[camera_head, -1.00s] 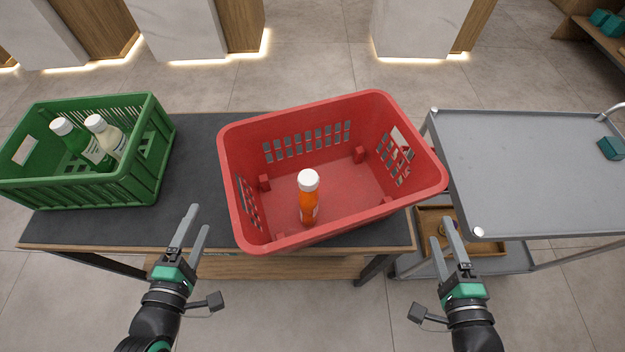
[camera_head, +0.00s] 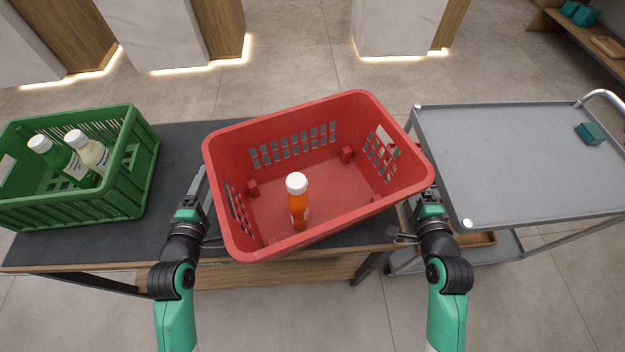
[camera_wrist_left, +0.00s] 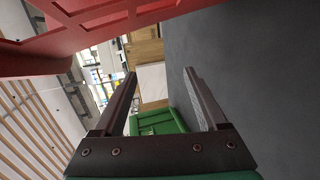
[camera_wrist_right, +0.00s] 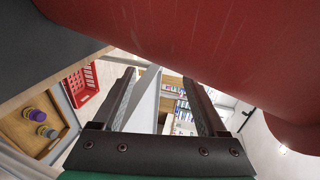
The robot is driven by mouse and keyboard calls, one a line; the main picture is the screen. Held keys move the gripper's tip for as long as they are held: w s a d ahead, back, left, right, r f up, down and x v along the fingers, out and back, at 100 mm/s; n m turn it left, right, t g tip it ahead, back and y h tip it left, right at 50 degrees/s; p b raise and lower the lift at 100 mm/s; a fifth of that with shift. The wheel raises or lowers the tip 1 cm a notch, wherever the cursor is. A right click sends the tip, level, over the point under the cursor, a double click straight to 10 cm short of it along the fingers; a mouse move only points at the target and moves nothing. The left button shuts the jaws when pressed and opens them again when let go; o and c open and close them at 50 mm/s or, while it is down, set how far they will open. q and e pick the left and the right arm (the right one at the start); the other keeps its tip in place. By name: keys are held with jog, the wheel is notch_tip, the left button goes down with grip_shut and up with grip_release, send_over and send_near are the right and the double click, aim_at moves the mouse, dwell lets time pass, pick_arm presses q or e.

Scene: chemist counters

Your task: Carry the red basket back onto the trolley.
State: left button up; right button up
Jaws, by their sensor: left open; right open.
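The red basket (camera_head: 320,180) stands on the dark counter, its right end reaching the counter's right edge by the trolley. An orange bottle with a white cap (camera_head: 298,203) stands inside it. The grey trolley (camera_head: 520,150) is to the right. My left gripper (camera_head: 197,190) is open beside the basket's left end. In the left wrist view its fingers (camera_wrist_left: 165,95) are parted and empty, with the red basket wall (camera_wrist_left: 100,30) along the top. My right gripper (camera_head: 430,192) is open beside the basket's right end, its fingertips partly hidden. In the right wrist view its fingers (camera_wrist_right: 160,100) are empty below the red wall (camera_wrist_right: 220,45).
A green crate (camera_head: 90,205) with two bottles stands on the counter's left. A small teal box (camera_head: 591,133) lies on the trolley's far right; the rest of its top is clear. The trolley's push handle (camera_head: 605,95) rises at its right end.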

pick_arm(q)
jog(key=shift+d, duration=0.55)
pick_arm(e)
jog(key=shift+a, duration=0.55)
pick_arm(q)
jog(key=shift+s+d, duration=0.2)
jog(key=shift+d, duration=0.05)
pick_arm(e)
jog(key=shift+s+a, duration=0.2)
jog(key=shift+a, duration=0.05)
pick_arm(q)
jog(key=shift+w, duration=0.1)
pick_arm(e)
jog(key=shift+w, duration=0.1)
pick_arm(q)
jog(key=shift+d, duration=0.5)
pick_arm(e)
jog(key=shift+a, duration=0.6)
